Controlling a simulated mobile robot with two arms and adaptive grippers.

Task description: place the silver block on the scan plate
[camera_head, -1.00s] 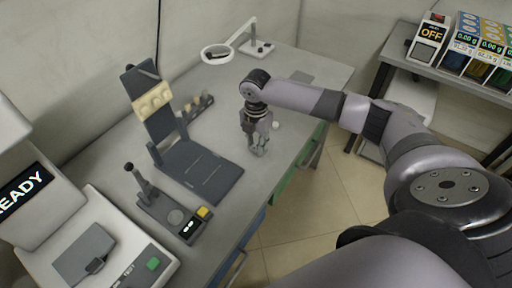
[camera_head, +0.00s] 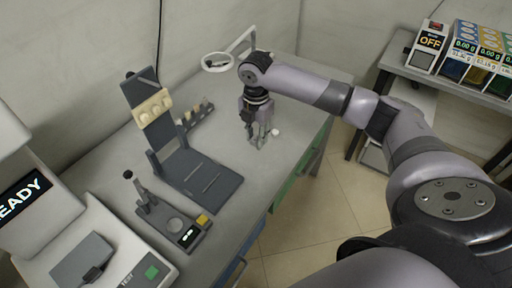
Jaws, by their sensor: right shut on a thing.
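My right gripper (camera_head: 257,141) points down over the back part of the grey workbench. Its fingers are shut on a small grey thing that appears to be the silver block, mostly hidden between them. No other silver block shows on the bench. The plate for scanning cannot be told for sure. A dark square plate (camera_head: 82,259) lies on the white machine with the READY screen at lower left. My left gripper is out of view.
A dark stand (camera_head: 200,179) with cream rollers stands at mid-bench, with a small rack of pegs (camera_head: 196,117) behind it. A ring magnifier (camera_head: 217,62) is at the back. A small white knob (camera_head: 275,132) is beside my gripper. The bench (camera_head: 247,193) right of the stand is clear.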

